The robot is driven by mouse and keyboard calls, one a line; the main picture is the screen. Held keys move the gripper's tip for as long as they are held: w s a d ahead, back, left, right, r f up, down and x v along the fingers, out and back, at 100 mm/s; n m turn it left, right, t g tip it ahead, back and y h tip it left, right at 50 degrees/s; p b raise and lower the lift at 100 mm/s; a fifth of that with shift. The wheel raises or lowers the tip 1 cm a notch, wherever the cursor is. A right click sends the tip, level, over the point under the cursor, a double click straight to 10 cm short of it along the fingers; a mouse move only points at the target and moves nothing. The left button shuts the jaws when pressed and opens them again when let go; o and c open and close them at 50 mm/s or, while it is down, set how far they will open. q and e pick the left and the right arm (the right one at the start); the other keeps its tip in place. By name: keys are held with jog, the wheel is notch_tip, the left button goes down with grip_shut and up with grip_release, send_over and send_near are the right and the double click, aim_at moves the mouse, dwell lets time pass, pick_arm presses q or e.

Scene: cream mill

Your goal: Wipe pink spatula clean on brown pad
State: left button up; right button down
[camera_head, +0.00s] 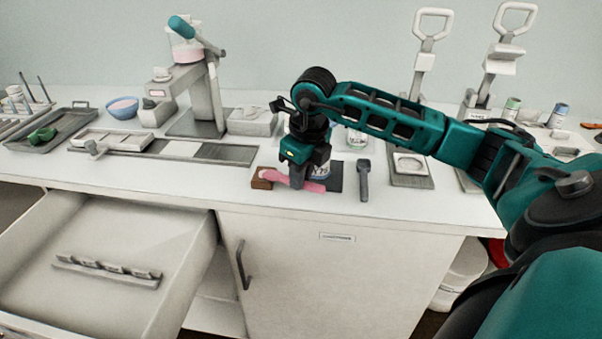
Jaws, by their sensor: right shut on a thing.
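The pink spatula (312,187) is low over the counter, lying roughly level. My right gripper (297,180) is shut on it from above, with the arm reaching in from the right. The spatula's left end (275,176) is over or against the brown pad (260,183), which lies near the counter's front edge. I cannot tell whether the two touch. The gripper and the spatula hide part of the pad. My left gripper is not in view.
A dark mat (335,181) and a grey spatula (364,181) lie just right of the gripper. An open drawer (110,260) juts out at lower left. Two presses with looped handles (430,25) stand at the right. A blue bowl (122,108) sits at the left.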

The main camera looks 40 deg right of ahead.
jog(key=shift+w+a, duration=0.1)
jog(key=shift+w, duration=0.5)
jog(key=shift+s, duration=0.8)
jog(key=shift+w, duration=0.85)
jog(key=shift+r, duration=0.1)
jog(key=shift+r+p, duration=0.75)
jog(key=shift+r, duration=2.2)
